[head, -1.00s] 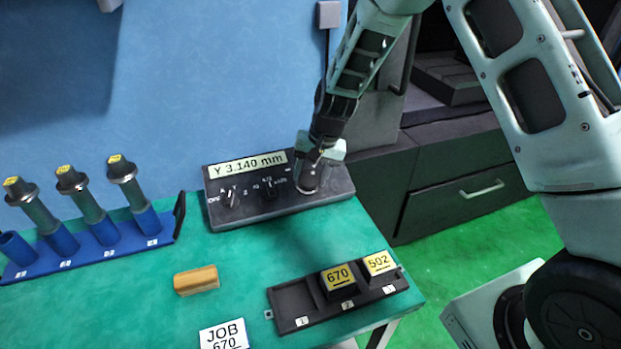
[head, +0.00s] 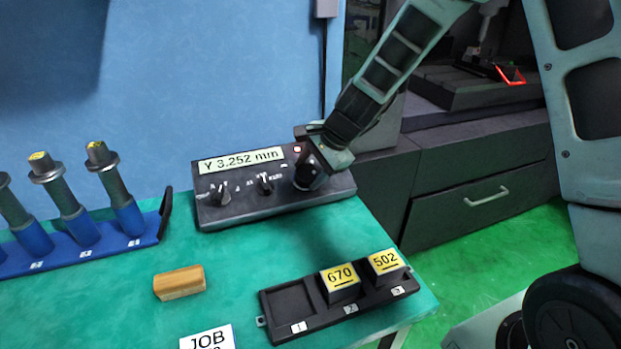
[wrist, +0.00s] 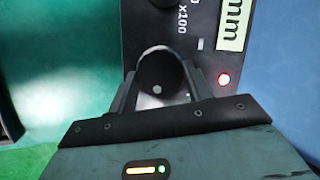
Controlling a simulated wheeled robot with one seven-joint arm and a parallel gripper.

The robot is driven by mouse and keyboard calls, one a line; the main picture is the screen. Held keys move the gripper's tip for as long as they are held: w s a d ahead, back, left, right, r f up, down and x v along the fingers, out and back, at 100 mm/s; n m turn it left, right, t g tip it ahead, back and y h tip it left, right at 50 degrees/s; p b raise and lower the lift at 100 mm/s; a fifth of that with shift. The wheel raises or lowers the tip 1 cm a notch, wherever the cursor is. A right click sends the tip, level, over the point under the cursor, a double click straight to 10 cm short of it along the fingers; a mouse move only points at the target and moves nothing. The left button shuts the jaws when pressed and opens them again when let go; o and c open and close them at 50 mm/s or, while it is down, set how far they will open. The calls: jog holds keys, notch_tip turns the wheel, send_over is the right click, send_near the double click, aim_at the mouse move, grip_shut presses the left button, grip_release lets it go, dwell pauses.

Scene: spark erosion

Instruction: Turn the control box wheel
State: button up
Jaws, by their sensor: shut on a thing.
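The dark control box (head: 240,212) stands at the back of the green table, and its display (head: 241,160) reads "Y 3.252 mm". Two smaller knobs sit on its face, an axis knob (head: 220,195) and a multiplier knob (head: 265,184). The round black wheel (head: 306,174) is at the right end of the box. My gripper (head: 314,163) is over the wheel and shut on it. In the wrist view the wheel (wrist: 160,75) sits between my two fingers.
A black tray (head: 284,304) holds blocks marked 670 (head: 340,279) and 502 (head: 385,262). A wooden block (head: 179,282) and a JOB card (head: 208,340) lie on the table. A blue rack (head: 150,238) with electrode holders stands at left.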

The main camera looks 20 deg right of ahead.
jog(key=shift+s+f+m+b, duration=0.15)
jog(key=shift+f+m+b, duration=0.15)
jog(key=shift+m+b, duration=0.2)
jog(key=shift+r, duration=0.1)
jog(key=o, duration=1)
jog(key=shift+d+r, duration=0.15)
jog(key=shift+r, duration=0.4)
jog(key=v, duration=0.5)
jog(key=p+v, duration=0.1)
jog(key=v, duration=0.5)
jog(key=p+v, duration=0.1)
jog(key=v, duration=0.4)
jog(key=shift+s, duration=0.45)
